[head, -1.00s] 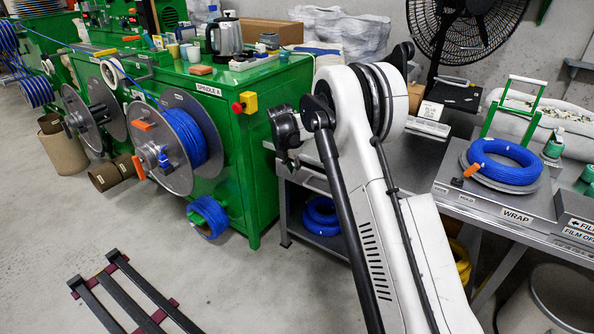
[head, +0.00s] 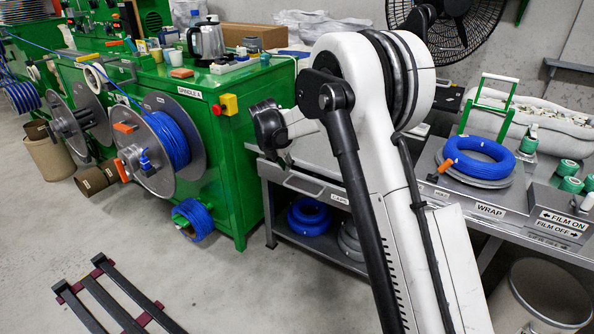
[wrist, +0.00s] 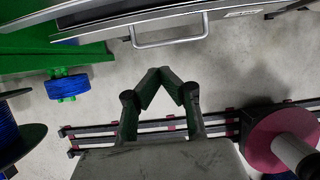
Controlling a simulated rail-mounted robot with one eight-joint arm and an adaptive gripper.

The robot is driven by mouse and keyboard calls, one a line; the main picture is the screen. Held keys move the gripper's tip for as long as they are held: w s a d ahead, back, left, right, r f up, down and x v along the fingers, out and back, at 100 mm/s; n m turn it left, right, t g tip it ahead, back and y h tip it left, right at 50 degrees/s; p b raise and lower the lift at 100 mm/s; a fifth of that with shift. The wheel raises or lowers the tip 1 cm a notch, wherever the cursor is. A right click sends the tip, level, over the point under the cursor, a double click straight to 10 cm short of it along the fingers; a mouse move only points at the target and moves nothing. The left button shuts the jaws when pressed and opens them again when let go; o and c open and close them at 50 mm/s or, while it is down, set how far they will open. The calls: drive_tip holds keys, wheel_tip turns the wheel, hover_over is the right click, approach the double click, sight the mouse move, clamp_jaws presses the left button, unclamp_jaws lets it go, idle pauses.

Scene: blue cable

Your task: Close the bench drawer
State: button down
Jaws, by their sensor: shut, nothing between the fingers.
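The bench drawer (head: 318,190) is a grey metal front with a bar handle, under the edge of the grey bench in the head view. My arm hides its right part. In the wrist view the drawer front (wrist: 225,20) crosses the top, and its pale handle (wrist: 168,43) stands out toward me. I cannot tell how far the drawer is out. My gripper (wrist: 162,78) is shut and empty, its fingertips together just below the handle in the picture, with a visible gap between them. In the head view the fingers are not clear.
The green machine (head: 228,170) with a blue cable spool stands left of the bench. Blue coils (head: 308,215) lie on the shelf below the drawer. A dark rack (head: 110,300) lies on the floor. A bin (head: 540,298) stands at right. The floor before the drawer is clear.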

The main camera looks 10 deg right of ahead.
sight(300, 174)
drive_tip(key=b+x, duration=0.1)
drive_tip(key=x, duration=0.2)
drive_tip(key=w+b+x, duration=0.1)
drive_tip(key=x, duration=0.2)
drive_tip(key=w+d+r+b+x, duration=0.1)
drive_tip(key=x, duration=0.3)
drive_tip(key=shift+s+d, duration=0.1)
drive_tip(key=shift+w+d+r, duration=0.1)
drive_tip(key=shift+w+d, duration=0.35)
drive_tip(key=shift+d, duration=0.05)
drive_tip(key=shift+w+d, duration=0.95)
